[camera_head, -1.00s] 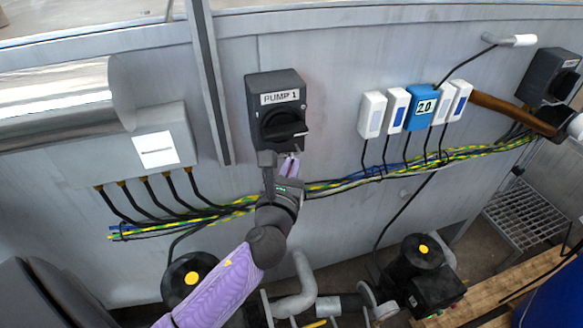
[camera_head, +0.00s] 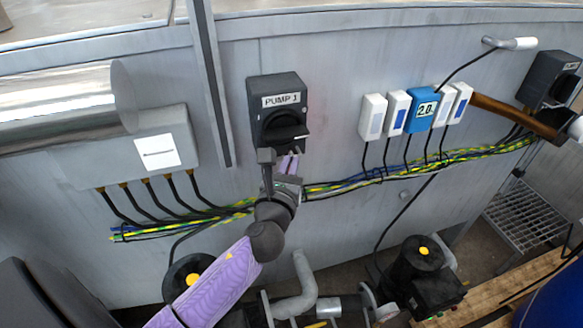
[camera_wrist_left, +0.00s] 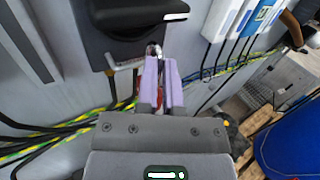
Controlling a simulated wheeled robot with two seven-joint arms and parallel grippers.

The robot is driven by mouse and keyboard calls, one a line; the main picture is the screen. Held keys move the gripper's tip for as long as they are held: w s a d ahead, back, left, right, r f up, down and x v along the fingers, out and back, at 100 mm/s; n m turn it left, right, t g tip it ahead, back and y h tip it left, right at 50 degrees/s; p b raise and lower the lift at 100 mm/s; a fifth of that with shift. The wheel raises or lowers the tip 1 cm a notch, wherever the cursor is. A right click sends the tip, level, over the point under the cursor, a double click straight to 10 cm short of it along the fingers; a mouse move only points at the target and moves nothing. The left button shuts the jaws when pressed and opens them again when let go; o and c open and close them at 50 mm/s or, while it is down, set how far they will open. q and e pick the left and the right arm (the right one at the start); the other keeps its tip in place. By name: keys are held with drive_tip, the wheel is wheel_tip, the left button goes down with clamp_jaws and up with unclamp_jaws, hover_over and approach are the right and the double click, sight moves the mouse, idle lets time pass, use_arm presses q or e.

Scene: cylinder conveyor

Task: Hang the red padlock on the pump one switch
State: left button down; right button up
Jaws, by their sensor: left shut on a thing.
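The pump one switch (camera_head: 278,112) is a dark grey box on the wall with a "PUMP 1" label and a black rotary knob. The knob also shows at the top of the left wrist view (camera_wrist_left: 128,18). My left gripper (camera_head: 289,163) is just below the switch, its lilac fingers pointing up at it. In the left wrist view the fingers (camera_wrist_left: 162,80) are shut on the red padlock (camera_wrist_left: 160,97), mostly hidden between them. Its metal shackle (camera_wrist_left: 153,50) sticks out past the fingertips, close under the knob. I cannot tell whether it touches the switch. My right gripper is not in view.
A grey box (camera_head: 125,150) with cables is left of the switch. White and blue boxes (camera_head: 424,111) are to the right. Yellow-green cables (camera_head: 350,180) run along the wall behind my gripper. Pumps and pipes (camera_head: 425,275) stand below.

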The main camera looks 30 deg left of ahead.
use_arm(q)
drive_tip(key=shift+w+a, duration=0.85)
drive_tip(key=shift+a, duration=0.15)
drive_tip(key=shift+f, duration=0.15)
idle(0.5)
